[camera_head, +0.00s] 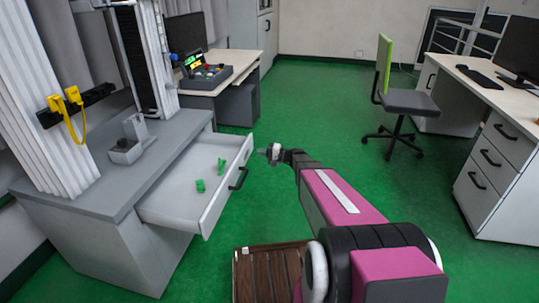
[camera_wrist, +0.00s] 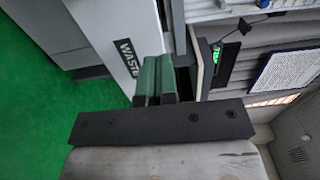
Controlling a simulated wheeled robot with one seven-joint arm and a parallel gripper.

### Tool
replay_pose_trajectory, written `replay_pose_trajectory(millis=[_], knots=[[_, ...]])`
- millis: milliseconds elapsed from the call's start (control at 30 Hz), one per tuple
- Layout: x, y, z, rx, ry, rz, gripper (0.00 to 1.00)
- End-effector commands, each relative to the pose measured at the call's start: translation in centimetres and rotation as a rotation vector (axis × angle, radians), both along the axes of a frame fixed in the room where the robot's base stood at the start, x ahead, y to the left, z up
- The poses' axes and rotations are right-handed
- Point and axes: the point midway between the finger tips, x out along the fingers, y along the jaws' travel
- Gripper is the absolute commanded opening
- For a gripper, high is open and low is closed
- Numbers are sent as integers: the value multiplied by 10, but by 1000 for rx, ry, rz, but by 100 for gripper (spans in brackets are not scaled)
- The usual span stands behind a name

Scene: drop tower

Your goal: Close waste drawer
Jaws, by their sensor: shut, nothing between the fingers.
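The waste drawer (camera_head: 212,210) is pulled out from the grey cabinet below the drop tower. Its white front has a dark handle (camera_head: 239,178). Two green pieces (camera_head: 200,185) lie inside it. My gripper (camera_head: 268,153) is shut and empty, just beyond the far right end of the drawer front, apparently close to it. In the wrist view the shut fingers (camera_wrist: 157,78) are in front of a white panel (camera_wrist: 105,35) lettered "WASTE", partly hidden behind them. I cannot tell whether they touch it.
The drop tower (camera_head: 140,55) stands on the cabinet top (camera_head: 75,195). A control box (camera_head: 205,75) sits on a desk behind. A chair (camera_head: 405,102) and desk (camera_head: 500,165) stand at right. Green floor (camera_head: 310,110) is open between.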

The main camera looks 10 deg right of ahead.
Motion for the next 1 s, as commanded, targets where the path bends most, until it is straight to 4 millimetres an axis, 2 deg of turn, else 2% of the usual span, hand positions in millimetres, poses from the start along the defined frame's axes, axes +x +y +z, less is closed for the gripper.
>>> replay_pose_trajectory(millis=[33, 200, 400, 1000], knots=[[4, 11, 0, 1, 0, 4, 0], [14, 37, 0, 0, -1, 3, 0], [20, 56, 0, 0, -1, 2, 0], [23, 64, 0, 0, -1, 1, 0]])
